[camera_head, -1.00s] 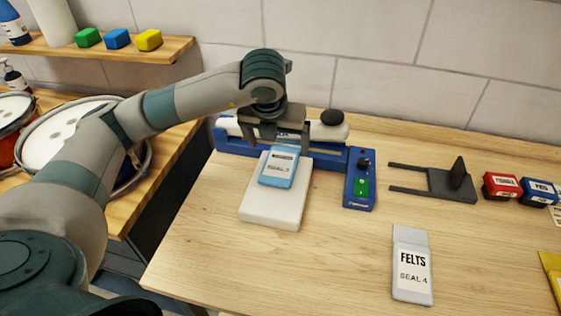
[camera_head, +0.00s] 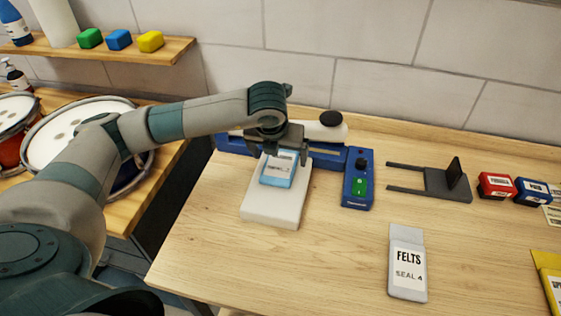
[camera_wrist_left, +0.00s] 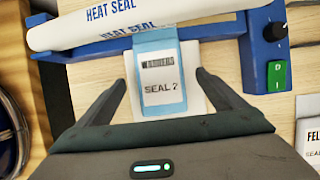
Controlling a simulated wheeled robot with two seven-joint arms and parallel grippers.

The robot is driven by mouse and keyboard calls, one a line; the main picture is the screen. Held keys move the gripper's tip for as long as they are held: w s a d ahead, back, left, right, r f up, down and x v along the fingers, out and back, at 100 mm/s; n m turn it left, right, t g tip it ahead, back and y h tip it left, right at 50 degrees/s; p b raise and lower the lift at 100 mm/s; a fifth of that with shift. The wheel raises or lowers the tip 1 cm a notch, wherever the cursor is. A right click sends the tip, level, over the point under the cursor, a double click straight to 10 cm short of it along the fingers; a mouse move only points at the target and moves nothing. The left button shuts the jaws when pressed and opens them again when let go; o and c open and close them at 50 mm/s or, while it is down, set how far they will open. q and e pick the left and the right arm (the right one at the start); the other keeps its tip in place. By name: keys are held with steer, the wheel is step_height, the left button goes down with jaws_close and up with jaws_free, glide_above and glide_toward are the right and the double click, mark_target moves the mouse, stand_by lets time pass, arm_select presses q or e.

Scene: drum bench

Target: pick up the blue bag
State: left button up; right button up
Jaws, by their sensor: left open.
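The blue bag (camera_head: 279,170) lies on a white block (camera_head: 275,207) in front of the blue heat sealer (camera_head: 329,157). In the left wrist view the bag (camera_wrist_left: 158,72) has a white label reading "SEAL 2", and its top end reaches the sealer's white bar. My left gripper (camera_head: 285,158) is over the bag from behind. In the left wrist view its two open fingers (camera_wrist_left: 160,82) stand on either side of the bag, with a gap on both sides. It holds nothing. My right gripper is not in view.
A grey bag labelled "FELTS SEAL 4" (camera_head: 407,264) lies to the right. A dark grey stand (camera_head: 445,184), a red box (camera_head: 497,186) and a blue box (camera_head: 532,191) are farther right. A yellow bag (camera_head: 548,275) sits at the right edge. The bench front is clear.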

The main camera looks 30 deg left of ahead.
mark_target(281, 162)
arm_select(q)
steer(key=shift+p+x, duration=0.5)
steer(key=shift+x, duration=1.05)
steer(key=shift+s, duration=0.1)
steer(key=c, duration=1.3)
steer(key=shift+a+r, duration=0.1)
